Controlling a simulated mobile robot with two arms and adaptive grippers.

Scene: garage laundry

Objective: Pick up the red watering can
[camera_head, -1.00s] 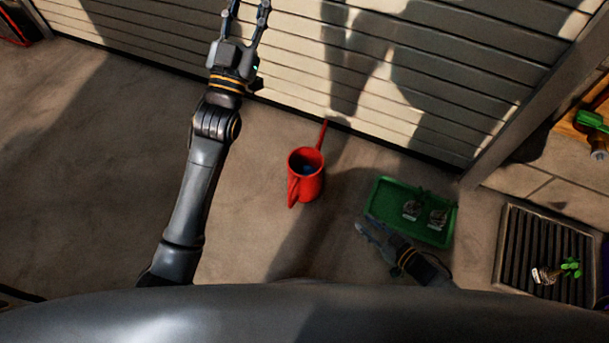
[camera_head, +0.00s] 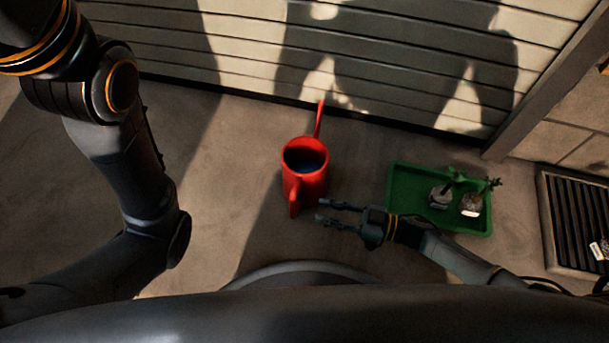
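The red watering can (camera_head: 305,180) stands upright on the concrete floor in the middle of the head view. Its spout points up toward the shutter, its handle faces me, and its inside looks dark. My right gripper (camera_head: 320,211) is just right of the handle, fingers pointing left at the can. Its two fingers are apart with nothing between them. I cannot tell whether a fingertip touches the can. My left arm rises on the left, and its gripper is beyond the picture's top left edge.
A green tray (camera_head: 400,210) with small potted plants lies right of the can, close behind my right arm. A dark slatted grate (camera_head: 575,220) is at the far right. The slatted shutter (camera_head: 250,60) closes off the back. Floor left of the can is clear.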

